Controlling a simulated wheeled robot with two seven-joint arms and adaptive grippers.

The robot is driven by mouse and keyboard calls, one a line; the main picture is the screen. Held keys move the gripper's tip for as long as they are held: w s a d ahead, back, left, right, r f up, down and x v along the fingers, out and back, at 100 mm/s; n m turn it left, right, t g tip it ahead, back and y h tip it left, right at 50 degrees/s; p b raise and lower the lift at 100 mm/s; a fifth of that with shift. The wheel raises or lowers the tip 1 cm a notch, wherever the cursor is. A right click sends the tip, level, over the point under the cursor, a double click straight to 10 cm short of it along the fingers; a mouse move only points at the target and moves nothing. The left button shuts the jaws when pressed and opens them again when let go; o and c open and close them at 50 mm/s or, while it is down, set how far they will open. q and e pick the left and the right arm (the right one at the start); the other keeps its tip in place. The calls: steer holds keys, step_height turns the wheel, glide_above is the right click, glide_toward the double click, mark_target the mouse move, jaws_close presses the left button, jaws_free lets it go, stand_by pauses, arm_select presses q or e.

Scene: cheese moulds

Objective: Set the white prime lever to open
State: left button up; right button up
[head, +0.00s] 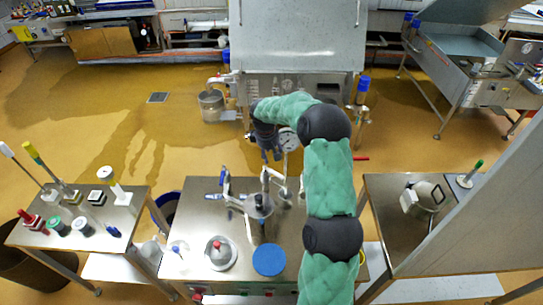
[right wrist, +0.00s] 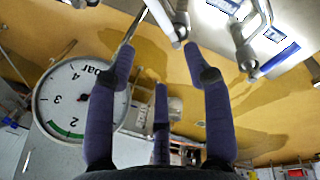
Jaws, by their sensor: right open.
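My right gripper (head: 270,155) reaches down from my green-sleeved arm, above the pipework at the back of the middle steel table. In the right wrist view, its dark purple fingers (right wrist: 160,75) are spread apart with nothing between them. A white bar (right wrist: 160,17) beside metal pipes shows just beyond the fingertips. It may be the white prime lever, but I cannot tell for sure, nor its setting. The fingers appear apart from it. In the head view, the lever cannot be made out clearly among the pipes (head: 266,178). My left gripper is not in view.
A round pressure gauge (head: 288,140) stands close beside the gripper; its dial (right wrist: 78,98) fills the left of the wrist view. A blue disc (head: 268,260) and a white dish (head: 220,253) lie on the middle table (head: 190,225). Side tables stand left and right.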

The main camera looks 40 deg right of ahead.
steer(key=c, duration=0.7)
steer(key=shift+a+f+n+b, duration=0.2)
steer(key=shift+n+b, duration=0.3)
steer(key=shift+b, duration=0.05)
jaws_close()
steer(key=s+a+f+n+b, duration=0.3)
steer(key=a+n+b, duration=0.4)
steer(key=n+b, duration=0.75)
steer(key=w+d+f+n, duration=0.1)
steer(key=d+f+n, duration=0.1)
steer(key=d+f, duration=0.4)
steer(key=shift+d+f+h, duration=0.25)
steer(key=shift+f+h, duration=0.05)
steer(key=shift+f, duration=1.3)
